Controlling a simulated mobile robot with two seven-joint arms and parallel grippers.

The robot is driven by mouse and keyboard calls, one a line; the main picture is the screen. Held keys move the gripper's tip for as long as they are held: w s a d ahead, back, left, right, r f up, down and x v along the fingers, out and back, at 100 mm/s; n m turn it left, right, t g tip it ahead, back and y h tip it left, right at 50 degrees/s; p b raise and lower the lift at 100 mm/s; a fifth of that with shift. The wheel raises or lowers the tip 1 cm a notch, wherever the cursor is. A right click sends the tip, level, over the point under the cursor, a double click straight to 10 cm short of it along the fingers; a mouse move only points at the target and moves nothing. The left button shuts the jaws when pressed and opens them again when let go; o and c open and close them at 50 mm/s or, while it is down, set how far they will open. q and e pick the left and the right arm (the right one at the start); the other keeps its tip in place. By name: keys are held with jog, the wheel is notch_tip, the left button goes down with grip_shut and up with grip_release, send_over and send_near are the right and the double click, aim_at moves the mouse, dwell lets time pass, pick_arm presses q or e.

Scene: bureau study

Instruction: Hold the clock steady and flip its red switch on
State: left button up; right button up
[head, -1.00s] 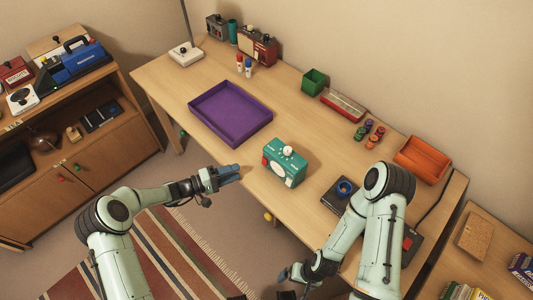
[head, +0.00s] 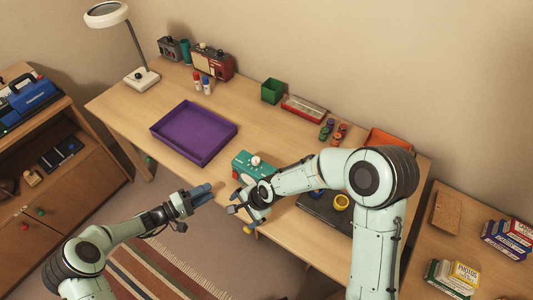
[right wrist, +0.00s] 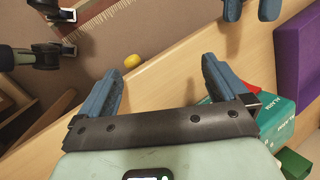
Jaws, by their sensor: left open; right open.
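The clock is a teal box (head: 243,163) with a white knob on top, standing near the table's front edge. A small red part (head: 236,175) shows at its left end; whether it is the switch, and its position, I cannot tell. The clock also shows in the right wrist view (right wrist: 277,118), partly hidden behind my right gripper. My right gripper (head: 243,203) is open and empty, in front of the clock at the table edge; its fingers (right wrist: 160,85) hold nothing. My left gripper (head: 203,193) is open and empty, left of the clock, off the table edge.
A purple tray (head: 155,129) lies behind and left of the clock. A lamp (head: 142,79), a radio (head: 212,62), a green box (head: 272,91) and several small spools stand farther back. A yellow drawer knob (right wrist: 132,60) is below the edge.

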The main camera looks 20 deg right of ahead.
aim_at(256, 166)
jog(key=w+d+r+t, duration=0.1)
jog(key=w+r, duration=0.2)
jog(key=r, duration=0.1)
jog(key=w+d+r+t, duration=0.2)
jog(key=w+r, duration=0.2)
jog(key=w+d+r+m+t, duration=0.1)
jog(key=w+d+r, duration=0.1)
jog(key=w+r, duration=0.1)
jog(key=shift+w+r+t+h, duration=0.15)
jog(key=shift+r+t+h, duration=0.15)
jog(key=shift+r, duration=0.2)
jog(key=d+m+g, duration=0.1)
jog(key=m, duration=0.2)
jog(key=d+m, duration=0.2)
jog(key=m, duration=0.1)
jog(key=s+d+r+m+g+h, duration=0.1)
jog(key=m, duration=0.3)
jog(key=shift+d+g, duration=0.15)
jog(key=shift+g, duration=0.15)
jog(key=m, duration=0.1)
jog(key=r+m, duration=0.1)
jog(key=m, duration=0.1)
jog(key=shift+s+d+r+m+g, duration=0.2)
jog(key=shift+s+d+m+g, duration=0.1)
jog(key=shift+s+d+g, duration=0.1)
jog(key=shift+f, duration=0.1)
jog(key=x, duration=1.3)
jog(key=shift+s+f, duration=0.1)
